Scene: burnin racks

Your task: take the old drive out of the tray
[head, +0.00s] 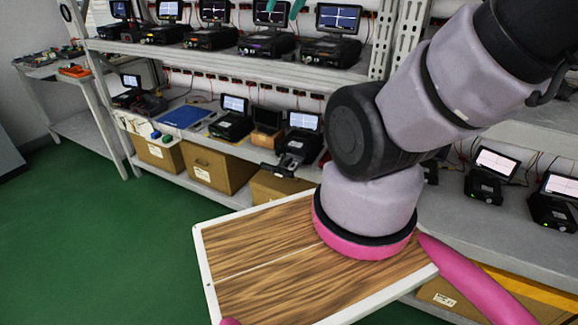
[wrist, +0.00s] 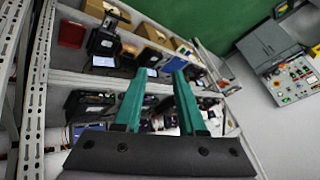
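I cannot pick out the old drive or its tray for certain in either view. A flat blue item (head: 183,116) lies on the lower shelf in the head view, left of several small black devices with lit screens. A black item (head: 283,168) sits at that shelf's front edge and sticks out a little. My gripper (wrist: 160,73) shows two teal fingers spread apart in the wrist view, with nothing seen between them. It points over the shelves, apart from what lies below. In the head view only teal finger ends show at the top edge.
Black devices with screens (head: 210,33) line the upper shelf. Cardboard boxes (head: 213,169) stand under the lower shelf. A wood-grain panel with a white rim (head: 255,280) is in front. A side table (head: 88,135) stands far left. Green floor (head: 80,230) is clear at left.

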